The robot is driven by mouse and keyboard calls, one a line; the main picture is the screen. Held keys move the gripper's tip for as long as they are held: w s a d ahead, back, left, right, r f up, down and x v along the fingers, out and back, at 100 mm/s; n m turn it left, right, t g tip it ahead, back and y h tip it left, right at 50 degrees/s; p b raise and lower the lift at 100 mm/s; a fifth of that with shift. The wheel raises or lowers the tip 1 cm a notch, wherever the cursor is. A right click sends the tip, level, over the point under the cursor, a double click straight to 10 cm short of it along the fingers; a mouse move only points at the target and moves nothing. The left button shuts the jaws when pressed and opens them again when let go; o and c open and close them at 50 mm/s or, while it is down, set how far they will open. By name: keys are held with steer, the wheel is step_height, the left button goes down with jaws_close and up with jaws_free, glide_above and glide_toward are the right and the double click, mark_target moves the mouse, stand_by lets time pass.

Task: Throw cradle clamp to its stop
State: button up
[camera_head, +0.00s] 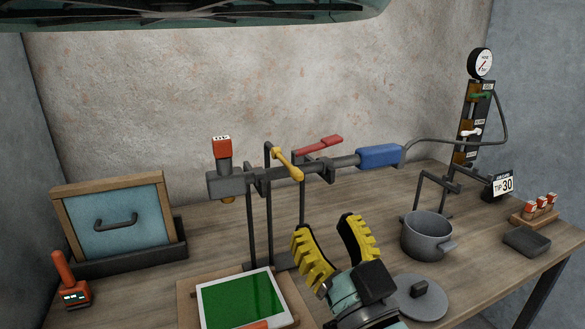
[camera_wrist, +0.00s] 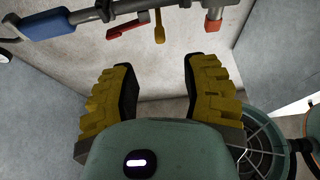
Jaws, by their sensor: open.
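A grey spray lance lies across a dark cradle stand (camera_head: 268,225) on the workbench. A yellow lever (camera_head: 287,163), which looks like the cradle clamp, sits on the cradle beside the lance and slants down to the right. It also shows in the wrist view (camera_wrist: 159,27), beyond the fingers at the top. The lance has a red lever (camera_head: 318,145), a blue grip (camera_head: 380,156) and an orange-red block (camera_head: 222,147) at its left end. My gripper (camera_head: 330,235) is open and empty, with yellow ribbed fingers, in front of and below the lance. It is apart from the lever.
A grey pot (camera_head: 428,235) and a lid (camera_head: 422,298) stand right of my gripper. A green-screened panel (camera_head: 240,302) lies at the front. A blue-fronted box (camera_head: 118,222) and an orange-handled device (camera_head: 70,280) are at left. A gauge post (camera_head: 475,125) with a hose stands at right.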

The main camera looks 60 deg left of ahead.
mark_target(300, 179)
steer(key=p+x, duration=0.3)
steer(key=x, duration=0.8)
steer(key=shift+r, duration=0.1)
steer(key=shift+x, duration=0.9)
steer(key=shift+a, duration=0.1)
steer(key=shift+o, duration=0.4)
jaws_close()
steer(key=shift+w, duration=0.1)
